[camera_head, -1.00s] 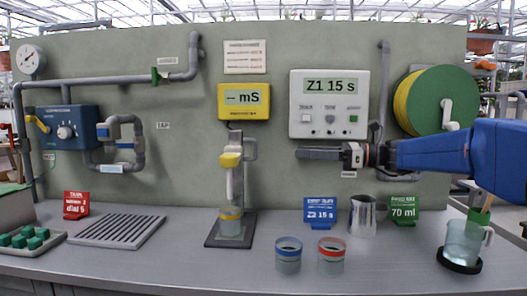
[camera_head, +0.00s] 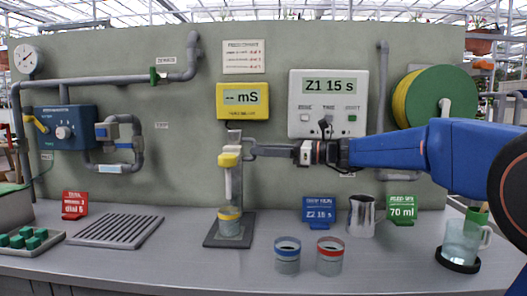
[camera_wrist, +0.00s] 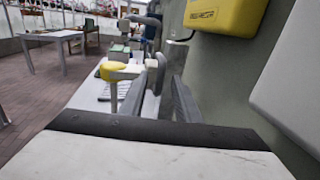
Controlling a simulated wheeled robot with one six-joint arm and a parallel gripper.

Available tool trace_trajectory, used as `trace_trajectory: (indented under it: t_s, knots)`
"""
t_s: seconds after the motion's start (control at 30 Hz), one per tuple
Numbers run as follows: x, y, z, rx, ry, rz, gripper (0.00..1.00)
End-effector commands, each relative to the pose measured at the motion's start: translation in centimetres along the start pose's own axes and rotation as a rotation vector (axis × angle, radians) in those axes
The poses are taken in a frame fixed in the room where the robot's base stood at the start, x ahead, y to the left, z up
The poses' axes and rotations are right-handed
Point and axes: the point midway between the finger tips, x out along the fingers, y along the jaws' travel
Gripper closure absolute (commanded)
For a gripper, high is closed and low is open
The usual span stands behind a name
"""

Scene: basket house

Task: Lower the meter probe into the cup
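The meter probe (camera_head: 228,182) is a pale stick with a yellow head (camera_head: 229,159). It hangs upright from a grey holder on a dark stand plate (camera_head: 215,241). The cup with a yellow band (camera_head: 229,224) stands on that plate directly under the probe. The probe's lower end is near the cup rim; I cannot tell whether it is inside. My gripper (camera_head: 250,148) reaches in from the right, its fingertips just right of the yellow head.
The yellow meter (camera_head: 242,101) on the wall reads "-- mS". Cups with a blue band (camera_head: 287,262) and a red band (camera_head: 330,262) stand in front. A metal jug (camera_head: 361,218), signs and a drain grate (camera_head: 117,231) are on the counter.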

Motion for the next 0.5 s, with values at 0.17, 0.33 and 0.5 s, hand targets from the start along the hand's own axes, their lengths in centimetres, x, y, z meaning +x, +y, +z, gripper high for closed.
trace_trajectory:
  t_s: [0.17,0.33,0.5]
  knots:
    - [0.05,-0.02,-0.01,0.000,0.000,0.000,0.70]
    - [0.04,-0.01,-0.01,0.000,0.000,0.000,0.94]
    - [0.03,-0.01,-0.02,0.000,0.000,0.000,1.00]
